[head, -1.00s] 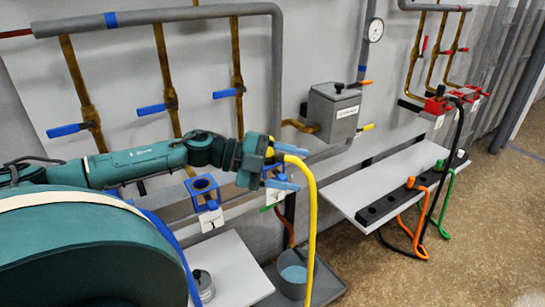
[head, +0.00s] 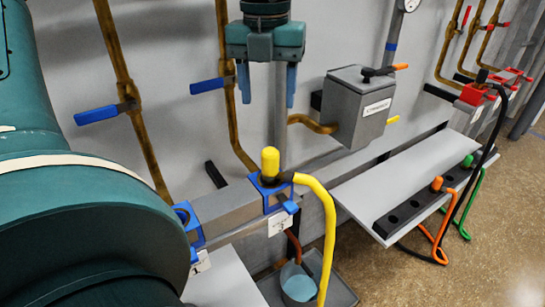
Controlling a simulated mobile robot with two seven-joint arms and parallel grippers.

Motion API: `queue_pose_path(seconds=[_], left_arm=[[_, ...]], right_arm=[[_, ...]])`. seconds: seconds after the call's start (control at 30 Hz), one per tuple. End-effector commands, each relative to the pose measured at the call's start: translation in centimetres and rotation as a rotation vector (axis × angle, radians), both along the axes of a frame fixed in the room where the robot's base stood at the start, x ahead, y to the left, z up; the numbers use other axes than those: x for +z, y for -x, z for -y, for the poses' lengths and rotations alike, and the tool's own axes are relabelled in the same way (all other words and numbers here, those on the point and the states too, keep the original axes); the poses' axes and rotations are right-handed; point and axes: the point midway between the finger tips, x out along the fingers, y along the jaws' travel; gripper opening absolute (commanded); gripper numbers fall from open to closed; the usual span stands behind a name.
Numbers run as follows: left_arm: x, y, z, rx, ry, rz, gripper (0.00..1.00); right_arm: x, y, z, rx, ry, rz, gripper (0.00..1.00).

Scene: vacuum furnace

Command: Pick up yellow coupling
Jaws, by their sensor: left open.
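The yellow coupling (head: 270,160) stands upright in a blue holder (head: 272,190) on the grey wall rail, near the middle of the head view. A yellow hose (head: 325,215) runs from beside its base to the right, then down. My left gripper (head: 267,94) points down above the coupling, at the top of the view. Its two blue-green fingers are spread apart, with nothing between them. A visible gap separates the fingertips from the coupling's top. My right gripper is not in the view.
Blue-handled valves (head: 105,113) and brass pipes are on the wall to the left. A grey box (head: 357,105) is mounted to the right. A white shelf (head: 385,180) carries a black rack with orange and green couplings.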

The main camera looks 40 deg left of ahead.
Motion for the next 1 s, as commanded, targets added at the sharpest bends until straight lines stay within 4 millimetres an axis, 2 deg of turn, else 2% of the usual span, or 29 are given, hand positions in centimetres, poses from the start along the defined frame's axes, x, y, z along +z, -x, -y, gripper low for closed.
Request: queue_pose_path(seconds=[0.17,0.43,0.73,1.0], left_arm=[[-1.5,0.1,0.1,-0.005,-0.017,-0.012,0.57],[-6.5,0.2,0.1,-0.003,-0.015,-0.013,0.57],[-9.0,0.2,0.2,-0.003,-0.014,-0.012,0.57],[-12.8,0.2,0.6,-0.003,-0.013,-0.011,0.57]], right_arm=[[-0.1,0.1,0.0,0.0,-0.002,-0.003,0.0],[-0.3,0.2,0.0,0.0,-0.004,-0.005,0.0],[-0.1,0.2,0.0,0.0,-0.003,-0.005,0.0],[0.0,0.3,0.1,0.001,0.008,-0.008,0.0]])
